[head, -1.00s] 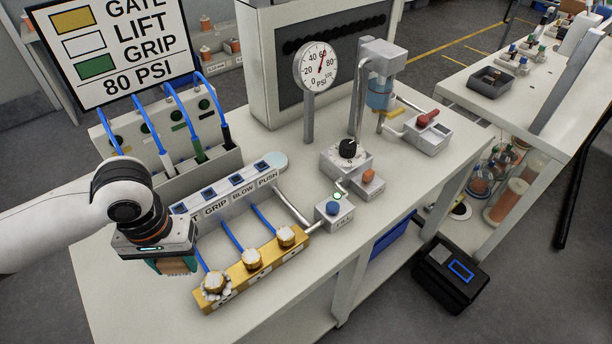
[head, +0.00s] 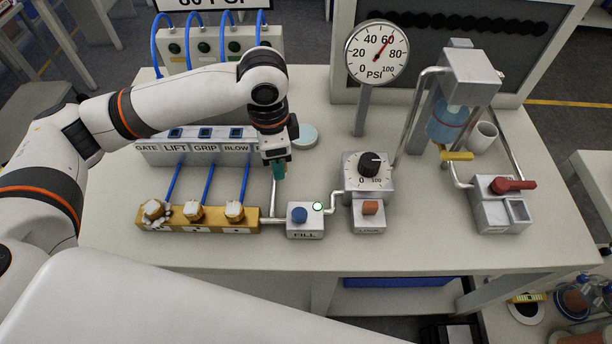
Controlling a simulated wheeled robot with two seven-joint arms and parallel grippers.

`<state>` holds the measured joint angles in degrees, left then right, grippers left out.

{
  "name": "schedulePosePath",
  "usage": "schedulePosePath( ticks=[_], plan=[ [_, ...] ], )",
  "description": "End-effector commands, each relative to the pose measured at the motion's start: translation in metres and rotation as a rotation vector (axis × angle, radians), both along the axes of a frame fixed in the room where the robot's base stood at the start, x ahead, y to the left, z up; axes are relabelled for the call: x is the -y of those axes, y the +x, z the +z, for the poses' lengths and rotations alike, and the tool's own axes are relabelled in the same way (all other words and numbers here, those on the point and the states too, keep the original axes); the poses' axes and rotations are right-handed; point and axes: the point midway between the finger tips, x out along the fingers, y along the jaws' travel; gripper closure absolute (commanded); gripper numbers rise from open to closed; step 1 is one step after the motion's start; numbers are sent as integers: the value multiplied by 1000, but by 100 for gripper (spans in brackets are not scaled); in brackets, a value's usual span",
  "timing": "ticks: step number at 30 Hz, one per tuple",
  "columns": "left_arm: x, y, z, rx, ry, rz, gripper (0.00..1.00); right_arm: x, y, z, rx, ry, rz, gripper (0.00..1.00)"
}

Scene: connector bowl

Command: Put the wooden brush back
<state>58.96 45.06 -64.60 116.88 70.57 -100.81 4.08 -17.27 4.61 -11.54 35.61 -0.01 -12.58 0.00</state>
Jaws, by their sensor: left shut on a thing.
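My left gripper (head: 279,170) points down over the bench, just behind and left of the FILL block (head: 305,221) and in front of a round pale-blue dish (head: 303,136). Its teal fingers are shut. The wooden brush they hold is mostly hidden behind the fingers and wrist, so its pose and any contact with the bench cannot be told. My right gripper is not in view. A white arm link of mine fills the bottom left.
A brass manifold (head: 217,229) with three whitish-crusted caps and blue hoses lies left of the gripper. The labelled switch bar (head: 170,157) stands behind it. A dial block (head: 368,184), pressure gauge (head: 377,53) and white cup (head: 484,136) are to the right. The bench front is clear.

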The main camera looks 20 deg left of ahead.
Motion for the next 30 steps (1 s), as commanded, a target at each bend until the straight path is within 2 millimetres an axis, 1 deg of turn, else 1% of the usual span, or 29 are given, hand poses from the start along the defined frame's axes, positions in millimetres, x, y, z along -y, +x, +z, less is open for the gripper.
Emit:
schedulePosePath(
  ticks=[1,9,18,21,25,27,30],
  plan=[
    [2,7,-3,0,2,-123,71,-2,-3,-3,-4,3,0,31],
    [11,39,-14,2,17,-838,71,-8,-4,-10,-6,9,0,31],
    [21,68,-27,-8,26,-1620,71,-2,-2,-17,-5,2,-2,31],
    [24,76,-30,-10,27,-1838,71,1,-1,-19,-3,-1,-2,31],
    [26,82,-34,-13,24,-2046,71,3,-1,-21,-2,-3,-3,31],
    [27,85,-35,-13,24,-2119,71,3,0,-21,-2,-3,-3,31],
    [28,86,-38,-16,22,-2176,71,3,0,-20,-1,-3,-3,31]
  ],
)
